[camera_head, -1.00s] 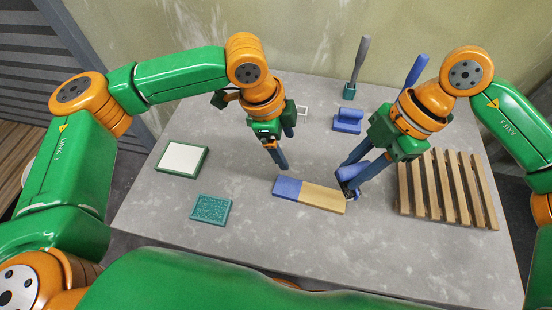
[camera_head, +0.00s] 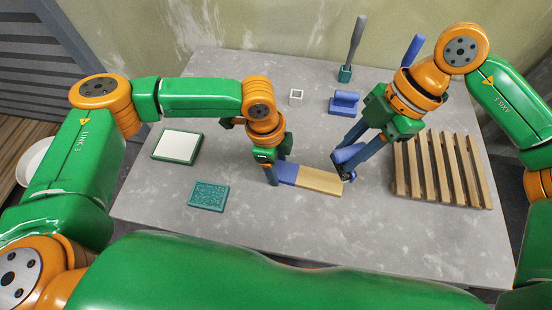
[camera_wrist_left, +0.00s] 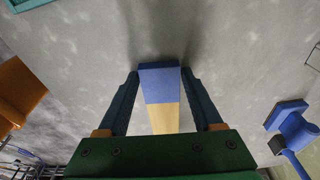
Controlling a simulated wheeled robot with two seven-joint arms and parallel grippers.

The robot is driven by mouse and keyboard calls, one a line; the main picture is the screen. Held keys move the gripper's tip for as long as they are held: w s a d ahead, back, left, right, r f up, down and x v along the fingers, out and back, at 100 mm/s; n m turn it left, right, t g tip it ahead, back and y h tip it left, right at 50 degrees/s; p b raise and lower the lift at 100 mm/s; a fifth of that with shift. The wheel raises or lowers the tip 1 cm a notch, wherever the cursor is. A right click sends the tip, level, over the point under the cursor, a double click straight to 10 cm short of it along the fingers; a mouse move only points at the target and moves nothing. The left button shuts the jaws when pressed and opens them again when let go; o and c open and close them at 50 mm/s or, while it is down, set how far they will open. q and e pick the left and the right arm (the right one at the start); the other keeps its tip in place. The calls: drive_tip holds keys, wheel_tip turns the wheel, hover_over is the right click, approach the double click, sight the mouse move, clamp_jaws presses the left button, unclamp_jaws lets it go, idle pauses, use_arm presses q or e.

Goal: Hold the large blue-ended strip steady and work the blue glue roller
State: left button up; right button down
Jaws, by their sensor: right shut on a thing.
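The strip (camera_head: 320,180) lies flat on the table, its blue end to the left and its tan part to the right. My left gripper (camera_head: 274,178) is down at the blue end. In the left wrist view its fingers stand on either side of the blue end (camera_wrist_left: 160,85), with only narrow gaps, so it is open around it. My right gripper (camera_head: 350,165) is shut on the blue glue roller (camera_head: 346,154), held at the tan right end of the strip. Whether the roller touches the strip is hard to tell.
A slatted wooden rack (camera_head: 440,172) stands on the right. Behind are a blue stand (camera_head: 344,104), a small white square cup (camera_head: 296,97) and a grey-handled tool in a teal holder (camera_head: 345,74). A white framed pad (camera_head: 177,146) and speckled teal pad (camera_head: 208,196) lie left. The front table is clear.

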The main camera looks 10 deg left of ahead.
use_arm(q)
clamp_jaws()
idle(1.2)
drive_tip(key=o, duration=0.5)
unclamp_jaws()
drive_tip(key=shift+o, duration=0.2)
clamp_jaws()
idle(0.6)
